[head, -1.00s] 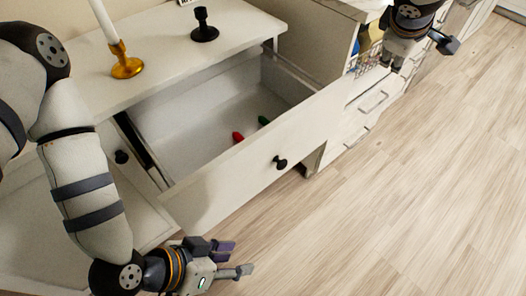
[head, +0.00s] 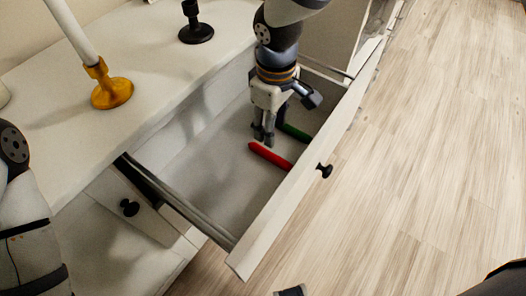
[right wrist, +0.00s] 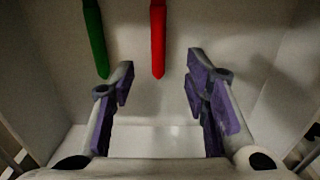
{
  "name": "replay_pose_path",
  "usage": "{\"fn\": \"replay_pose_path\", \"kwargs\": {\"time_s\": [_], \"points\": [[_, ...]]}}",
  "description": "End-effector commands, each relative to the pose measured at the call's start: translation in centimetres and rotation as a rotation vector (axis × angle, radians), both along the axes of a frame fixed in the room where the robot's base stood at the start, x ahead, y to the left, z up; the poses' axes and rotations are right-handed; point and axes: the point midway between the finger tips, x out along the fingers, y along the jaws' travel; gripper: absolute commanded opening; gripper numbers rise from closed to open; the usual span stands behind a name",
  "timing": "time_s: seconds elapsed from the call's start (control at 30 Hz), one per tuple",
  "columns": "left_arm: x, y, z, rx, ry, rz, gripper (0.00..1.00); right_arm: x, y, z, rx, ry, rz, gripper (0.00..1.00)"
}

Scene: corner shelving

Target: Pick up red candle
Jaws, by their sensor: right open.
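The red candle (head: 270,155) lies on the floor of the open white drawer (head: 215,180). A green candle (head: 296,132) lies beside it, farther right. My right gripper (head: 264,138) reaches down into the drawer from above, close to the near end of the red candle. The green candle (right wrist: 95,45) lies left, in line with the left finger.
The drawer front with a black knob (head: 324,171) stands pulled out. On the white cabinet top (head: 150,65) stand a gold candlestick (head: 110,92) with a white candle and a black candle holder (head: 195,30). Wooden floor (head: 420,160) is free at the right.

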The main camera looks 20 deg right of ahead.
Motion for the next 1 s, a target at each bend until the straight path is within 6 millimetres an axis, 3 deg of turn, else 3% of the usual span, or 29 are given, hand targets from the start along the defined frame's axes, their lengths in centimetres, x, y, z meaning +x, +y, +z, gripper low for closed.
{"fn": "replay_pose_path", "kwargs": {"time_s": [0.2, 0.37, 0.53, 0.63, 0.83, 0.87, 1.0], "points": [[-0.8, 0.0, -0.9, -0.001, 0.026, -0.002, 0.43, -0.2, -0.1, -5.2, -0.003, 0.008, 0.001, 0.42], [-1.0, 0.0, -1.1, -0.001, 0.031, -0.003, 0.43, 0.0, 0.0, -7.0, -0.002, 0.004, 0.001, 0.42], [-1.4, 0.0, -1.6, -0.001, 0.045, -0.003, 0.43, 0.2, 0.0, -10.4, -0.001, 0.005, 0.001, 0.42], [-1.5, 0.0, -1.7, -0.001, 0.048, -0.004, 0.43, 0.2, 0.0, -11.4, -0.002, 0.002, 0.001, 0.42], [-1.4, 0.0, -1.7, -0.001, 0.046, -0.004, 0.43, 0.3, 0.0, -11.4, -0.002, -0.001, 0.001, 0.42], [-1.4, 0.0, -1.7, -0.001, 0.046, -0.004, 0.43, 0.3, 0.0, -11.4, -0.002, -0.001, 0.001, 0.4], [-1.4, 0.0, -1.7, -0.001, 0.046, -0.004, 0.43, 0.3, 0.0, -11.4, -0.002, -0.001, 0.001, 0.08]]}}
